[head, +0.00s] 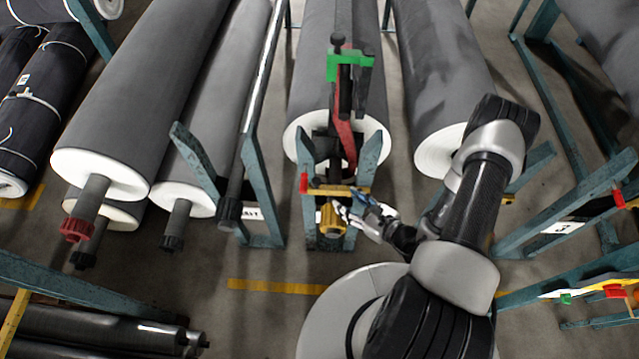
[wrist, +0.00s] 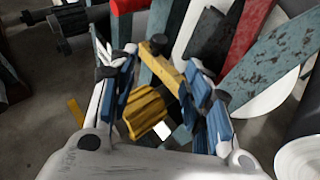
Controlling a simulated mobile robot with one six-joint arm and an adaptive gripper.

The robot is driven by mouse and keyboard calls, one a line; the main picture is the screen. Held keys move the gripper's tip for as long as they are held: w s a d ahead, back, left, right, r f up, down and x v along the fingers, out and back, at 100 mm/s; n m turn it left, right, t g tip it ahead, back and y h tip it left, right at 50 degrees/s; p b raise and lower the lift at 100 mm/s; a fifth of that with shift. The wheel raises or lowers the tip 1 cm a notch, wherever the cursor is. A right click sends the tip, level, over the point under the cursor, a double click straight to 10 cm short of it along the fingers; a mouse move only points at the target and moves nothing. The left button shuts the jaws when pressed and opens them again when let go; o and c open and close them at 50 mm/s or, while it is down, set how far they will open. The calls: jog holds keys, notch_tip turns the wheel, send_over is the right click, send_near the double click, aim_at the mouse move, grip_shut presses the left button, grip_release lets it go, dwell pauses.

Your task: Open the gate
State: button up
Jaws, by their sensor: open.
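A yellow bar (head: 345,190), which looks like the gate, lies across the blue-green stand at the front of the middle grey roll (head: 337,80). It has a red piece at its left end. A yellow ribbed knob (head: 330,219) sits just below the bar. My gripper (head: 352,203) is open, its blue-padded fingers close to the bar's right half. In the wrist view the bar (wrist: 168,68) runs between the spread fingers of my gripper (wrist: 164,66), and the knob (wrist: 148,112) lies below it. I cannot tell whether a finger touches the bar.
Blue-green stand posts (head: 257,170) rise on both sides of the middle roll. A green clamp-like part (head: 349,66) and a red lever (head: 344,140) stand above the bar. More grey rolls (head: 140,90) lie left and right.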

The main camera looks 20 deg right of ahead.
aim_at(319, 183)
jog(key=b+x, duration=0.3)
jog(key=x, duration=1.1)
jog(key=shift+w+a, duration=0.1)
jog(key=shift+w, duration=0.05)
jog(key=shift+c, duration=0.5)
grip_shut()
